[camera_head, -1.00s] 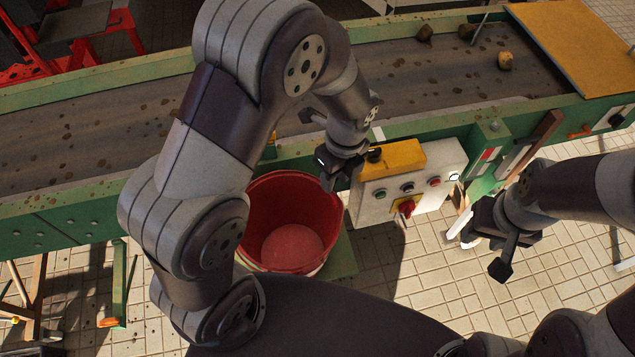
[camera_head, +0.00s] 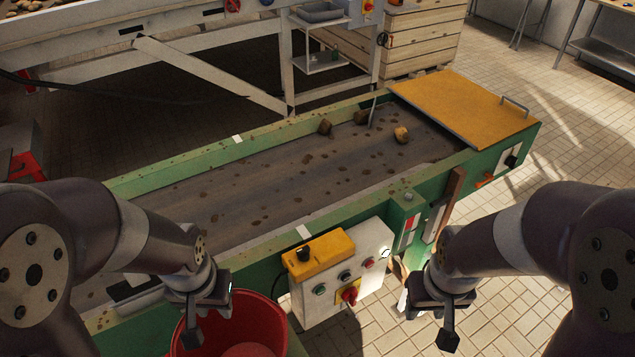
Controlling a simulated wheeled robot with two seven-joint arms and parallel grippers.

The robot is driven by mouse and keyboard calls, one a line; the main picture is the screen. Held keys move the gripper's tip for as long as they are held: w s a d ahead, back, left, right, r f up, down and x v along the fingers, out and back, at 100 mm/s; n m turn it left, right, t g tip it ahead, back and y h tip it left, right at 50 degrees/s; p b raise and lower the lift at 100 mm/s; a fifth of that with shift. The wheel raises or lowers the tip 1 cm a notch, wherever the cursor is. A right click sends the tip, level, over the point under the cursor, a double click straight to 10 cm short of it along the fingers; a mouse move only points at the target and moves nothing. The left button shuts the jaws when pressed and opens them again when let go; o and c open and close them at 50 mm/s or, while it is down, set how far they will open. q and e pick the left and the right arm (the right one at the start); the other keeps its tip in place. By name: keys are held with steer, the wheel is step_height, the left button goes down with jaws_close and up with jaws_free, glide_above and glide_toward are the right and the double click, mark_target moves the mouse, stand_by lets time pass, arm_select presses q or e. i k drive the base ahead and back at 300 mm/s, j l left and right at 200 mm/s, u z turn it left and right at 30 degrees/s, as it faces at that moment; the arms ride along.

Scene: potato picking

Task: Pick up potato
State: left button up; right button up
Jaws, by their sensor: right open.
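My right gripper (camera_head: 428,325) is right of the control box, over the tiled floor, open and empty. Both grippers are well away from the potatoes.
The green conveyor frame (camera_head: 520,150) runs across the view. A white control box (camera_head: 372,250) with a yellow top and a red knob juts out from its near side. A yellow cover plate (camera_head: 470,105) closes the far end. Wooden crates (camera_head: 425,40) stand behind.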

mark_target(402, 135)
steer(key=z, duration=2.1)
steer(key=u, duration=1.6)
steer(key=i+l, duration=0.35)
steer(key=i+l+u, duration=0.15)
steer(key=i+l, duration=0.55)
steer(key=l, duration=0.2)
steer(key=i+l+u, duration=0.1)
steer(key=i+l, duration=0.6)
steer(key=l, duration=0.25)
steer(key=u, duration=0.05)
